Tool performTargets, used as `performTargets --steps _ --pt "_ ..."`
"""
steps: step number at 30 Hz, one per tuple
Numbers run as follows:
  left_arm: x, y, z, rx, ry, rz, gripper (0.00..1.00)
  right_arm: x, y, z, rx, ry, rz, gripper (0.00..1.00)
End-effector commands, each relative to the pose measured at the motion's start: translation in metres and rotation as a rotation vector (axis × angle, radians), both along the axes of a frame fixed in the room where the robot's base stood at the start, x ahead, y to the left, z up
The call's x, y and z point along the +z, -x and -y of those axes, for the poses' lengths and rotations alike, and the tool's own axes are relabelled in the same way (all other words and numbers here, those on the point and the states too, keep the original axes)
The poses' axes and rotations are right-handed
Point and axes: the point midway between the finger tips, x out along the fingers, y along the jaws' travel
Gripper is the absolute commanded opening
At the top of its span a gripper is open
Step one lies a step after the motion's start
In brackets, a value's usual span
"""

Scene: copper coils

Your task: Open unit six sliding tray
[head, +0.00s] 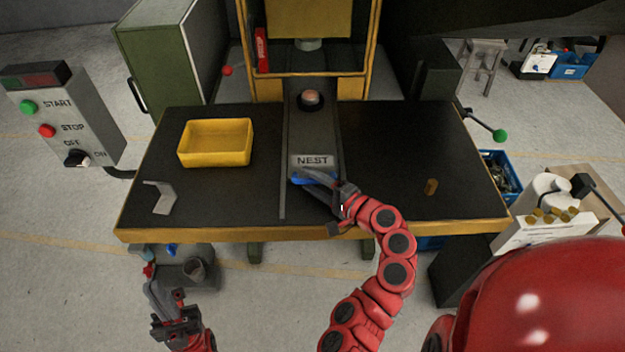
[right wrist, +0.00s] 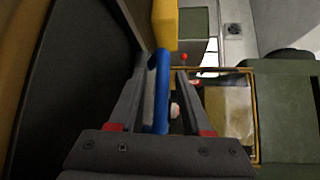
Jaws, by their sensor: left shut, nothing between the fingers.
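The grey sliding tray (head: 312,130) marked NEST lies along the middle of the black table, running back under the yellow-framed press. Its blue handle (head: 300,178) is at the tray's front end, partly hidden by my right gripper (head: 318,180). In the right wrist view, the blue handle (right wrist: 162,90) stands between the two open fingers of my right gripper (right wrist: 166,75), close to the left finger, with a gap towards the right one. My left gripper (head: 152,284) is shut and empty, low in front of the table's left front edge.
A yellow bin (head: 215,160) and a grey angled piece (head: 161,196) are on the left of the table. A small brass-coloured part (head: 431,187) lies on the right. A START/STOP control box (head: 70,115) stands at the left.

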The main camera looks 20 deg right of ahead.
Motion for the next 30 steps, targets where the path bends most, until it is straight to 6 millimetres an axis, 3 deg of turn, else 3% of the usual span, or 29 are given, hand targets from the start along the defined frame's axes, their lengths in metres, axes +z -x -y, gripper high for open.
performTargets --steps 11,20,24,30 --pt "-0.004 0.000 0.000 0.000 0.000 0.000 0.00 0.001 0.004 0.004 -0.002 0.000 0.004 0.50" --pt "-0.028 0.000 0.000 0.000 0.000 0.000 0.00 0.005 0.047 0.030 -0.010 0.000 0.007 0.50" --pt "-0.028 0.000 0.000 0.000 0.000 0.000 0.00 0.011 0.074 0.046 -0.012 0.005 0.001 0.50" --pt "-0.050 0.000 0.000 0.000 0.000 0.000 0.00 0.011 0.094 0.058 -0.010 0.008 0.004 0.50"
